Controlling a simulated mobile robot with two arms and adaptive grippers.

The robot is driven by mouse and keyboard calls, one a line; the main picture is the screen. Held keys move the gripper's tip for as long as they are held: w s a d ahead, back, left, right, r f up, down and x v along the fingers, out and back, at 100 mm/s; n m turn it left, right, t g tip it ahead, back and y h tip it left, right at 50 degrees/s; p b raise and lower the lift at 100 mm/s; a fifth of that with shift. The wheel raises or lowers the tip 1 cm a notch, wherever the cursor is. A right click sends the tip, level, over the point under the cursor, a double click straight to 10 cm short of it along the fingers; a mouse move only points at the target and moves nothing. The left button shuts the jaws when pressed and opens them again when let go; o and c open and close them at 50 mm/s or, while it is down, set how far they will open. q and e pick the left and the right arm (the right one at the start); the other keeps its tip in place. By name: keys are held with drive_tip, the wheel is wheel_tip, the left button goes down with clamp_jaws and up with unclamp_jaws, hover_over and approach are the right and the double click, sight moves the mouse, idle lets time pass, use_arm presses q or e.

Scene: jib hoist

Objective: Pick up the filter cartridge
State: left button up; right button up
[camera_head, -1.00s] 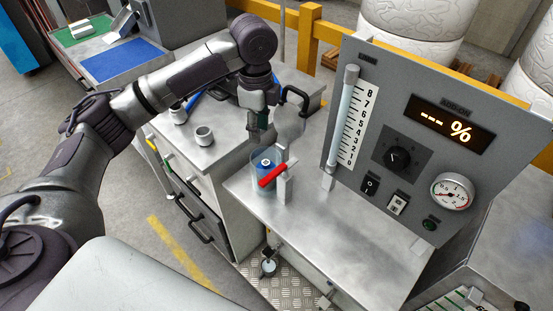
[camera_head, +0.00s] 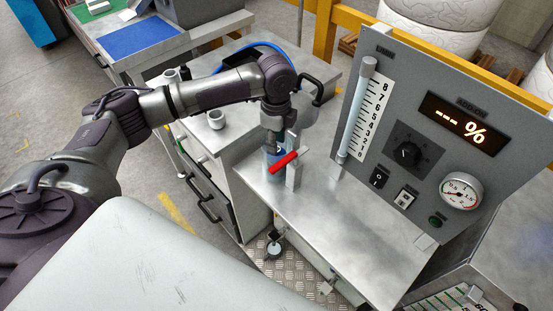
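The filter cartridge, seen as a blue cylinder (camera_head: 270,170), stands upright on the metal bench top beside a post with a red lever (camera_head: 284,162). The lever crosses in front of part of it. My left gripper (camera_head: 272,147) points down at the top of the blue cylinder, with its fingertips at or just over it. The fingers are small and partly hidden, so I cannot tell whether they touch or grip it. My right gripper is not in view.
A panel with a display (camera_head: 458,119), dial and gauge (camera_head: 461,191) rises at the right of the bench (camera_head: 330,230). A small metal cup (camera_head: 216,119) stands on the grey cabinet to the left. The bench's front part is clear.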

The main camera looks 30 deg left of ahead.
use_arm(q)
drive_tip(key=shift+f, duration=1.3)
clamp_jaws()
drive_tip(key=shift+r, duration=0.1)
